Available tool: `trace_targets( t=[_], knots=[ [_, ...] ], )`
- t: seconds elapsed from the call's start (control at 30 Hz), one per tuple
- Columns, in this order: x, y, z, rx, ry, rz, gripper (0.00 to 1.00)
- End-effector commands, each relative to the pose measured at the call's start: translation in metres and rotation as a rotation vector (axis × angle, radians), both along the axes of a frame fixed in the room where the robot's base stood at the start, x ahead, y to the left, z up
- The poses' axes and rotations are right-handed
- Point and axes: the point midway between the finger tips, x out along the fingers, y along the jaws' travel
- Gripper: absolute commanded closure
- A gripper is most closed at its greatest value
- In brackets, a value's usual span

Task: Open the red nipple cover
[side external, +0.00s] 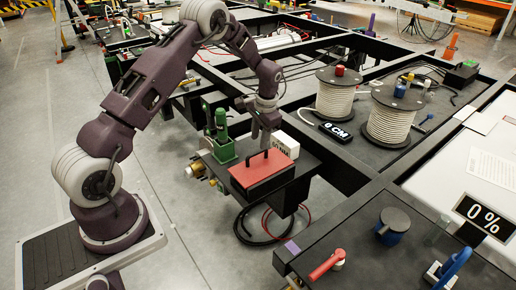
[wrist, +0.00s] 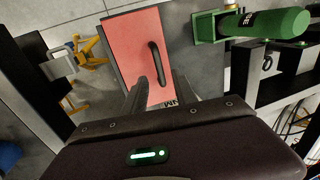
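The red nipple cover (side external: 262,172) is a flat red lid on a dark box at the front edge of the black chassis plate, and it lies closed. A black bar handle stands on it. In the wrist view the red cover (wrist: 130,45) fills the upper middle, with its handle (wrist: 156,60) towards the right side. My gripper (side external: 264,144) is just above the cover, pointing down. In the wrist view my gripper (wrist: 160,80) has its two dark fingers apart, with the near end of the handle appearing between them. Contact with the handle cannot be told.
A green bottle in a green holder (side external: 221,135) stands left of the cover. A white box (side external: 285,145) is close behind it. Two cable reels (side external: 336,95) stand farther back. A red lever (side external: 327,264) and a blue knob (side external: 393,222) are at the front right.

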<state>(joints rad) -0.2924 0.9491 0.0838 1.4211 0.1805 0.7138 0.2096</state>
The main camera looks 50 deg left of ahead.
Motion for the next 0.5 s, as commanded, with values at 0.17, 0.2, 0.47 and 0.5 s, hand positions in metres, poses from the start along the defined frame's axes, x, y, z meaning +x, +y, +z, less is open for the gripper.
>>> trace_targets(
  t=[0.17, 0.2, 0.47, 0.5],
  knots=[
    [-0.001, 0.006, -0.034, -0.002, 0.003, 0.001, 0.66],
    [-0.001, 0.007, -0.040, -0.002, 0.003, 0.001, 0.66],
    [0.000, 0.009, -0.051, -0.001, 0.000, 0.000, 0.66],
    [0.000, 0.009, -0.051, -0.001, 0.000, 0.000, 0.66]
  ],
)
